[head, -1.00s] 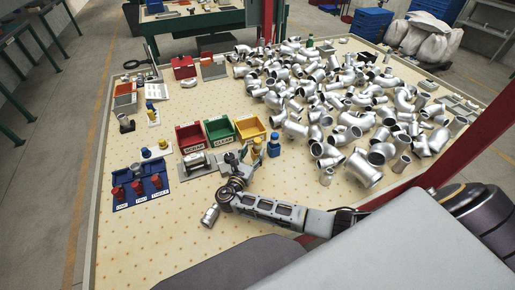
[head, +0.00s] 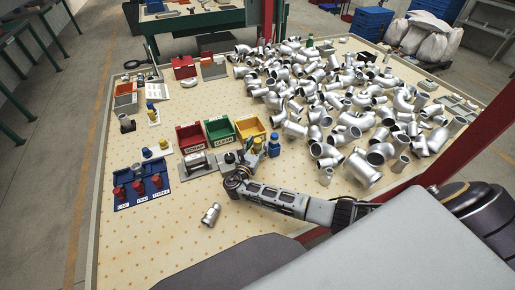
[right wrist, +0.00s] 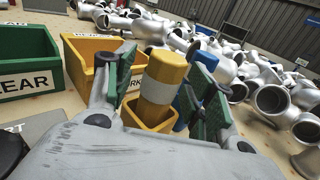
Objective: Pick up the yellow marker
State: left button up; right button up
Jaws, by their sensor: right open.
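The yellow marker (right wrist: 166,72) stands in a yellow holder (right wrist: 150,113) in the right wrist view. It is thick, with a pale grey band below its yellow top. My right gripper (right wrist: 164,86) is open, with one green-padded finger on each side of the marker. I cannot tell whether either pad touches it. In the head view my right gripper (head: 250,158) is at the small holders in front of the yellow bin, and the marker is small and mostly hidden there. My left gripper is not in view.
A blue marker (head: 274,146) stands close to the right of the gripper. Red (head: 191,138), green (head: 219,130) and yellow (head: 250,127) bins stand behind. Silver pipe fittings pile up to the right. One fitting (head: 211,214) lies alone in front.

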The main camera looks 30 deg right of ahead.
dwell(0.3)
jog(key=c, duration=1.1)
jog(key=shift+r, duration=0.15)
jog(key=shift+r, duration=4.9)
jog(key=o, duration=0.3)
grip_shut()
